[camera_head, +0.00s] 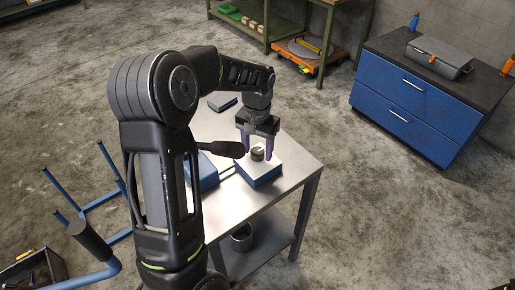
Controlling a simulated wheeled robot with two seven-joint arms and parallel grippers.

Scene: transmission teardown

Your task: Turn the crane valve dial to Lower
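The crane valve is a blue box with a pale top (262,176) on the metal table. Its dark round dial (257,154) stands on that top; its markings are too small to read. My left gripper (257,149) points down over the box, its two fingers apart on either side of the dial. A small gap seems to show between fingers and dial, but contact is hard to judge. My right gripper is not in view.
The metal table (240,208) has a lower shelf with a round container (242,237). A blue drawer cabinet (405,110) stands at the right with a grey case (438,57) on top. A green shelf (240,28) and an orange cart (302,57) stand behind. Open floor lies between.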

